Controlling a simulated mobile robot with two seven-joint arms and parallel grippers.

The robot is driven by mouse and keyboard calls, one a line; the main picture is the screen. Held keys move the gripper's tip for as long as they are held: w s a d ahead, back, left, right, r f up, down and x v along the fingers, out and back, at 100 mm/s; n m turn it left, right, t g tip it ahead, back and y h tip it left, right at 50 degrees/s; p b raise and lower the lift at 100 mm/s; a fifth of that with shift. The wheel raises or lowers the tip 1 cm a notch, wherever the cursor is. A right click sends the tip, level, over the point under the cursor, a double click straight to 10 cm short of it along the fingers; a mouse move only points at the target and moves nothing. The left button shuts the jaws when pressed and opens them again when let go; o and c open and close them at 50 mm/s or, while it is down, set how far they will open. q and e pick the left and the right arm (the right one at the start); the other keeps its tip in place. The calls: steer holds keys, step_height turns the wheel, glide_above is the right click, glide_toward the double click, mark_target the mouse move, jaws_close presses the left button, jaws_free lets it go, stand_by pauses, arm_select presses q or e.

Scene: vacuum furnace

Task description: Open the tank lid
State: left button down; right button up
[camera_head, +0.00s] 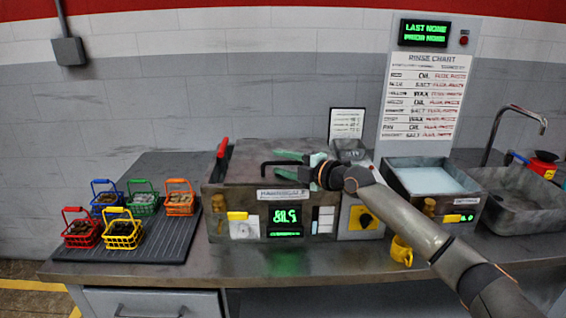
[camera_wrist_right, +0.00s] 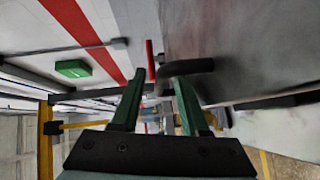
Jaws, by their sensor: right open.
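The metal tank (camera_head: 215,205) stands on the bench left of centre, with a lit green display on its front. Its flat grey lid (camera_head: 255,150) lies shut on top. A black bar handle (camera_head: 270,164) sits near the lid's front; it also shows in the right wrist view (camera_wrist_right: 188,68). My right gripper (camera_head: 283,163) reaches in from the right, with open green fingers at the handle. In the wrist view the handle lies by the fingertips of my right gripper (camera_wrist_right: 155,80); whether it is fully between them is unclear. My left gripper is out of view.
Several coloured baskets stand on a dark ribbed mat (camera_head: 165,245) at left. A red handle (camera_head: 222,148) rises at the tank's left edge. A second open tank (camera_head: 395,180) with pale liquid, a sink (camera_head: 510,207) and a yellow mug (camera_head: 401,250) are at right.

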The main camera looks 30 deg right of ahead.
steer(key=shift+c, duration=0.2)
jaws_close()
stand_by(1.1)
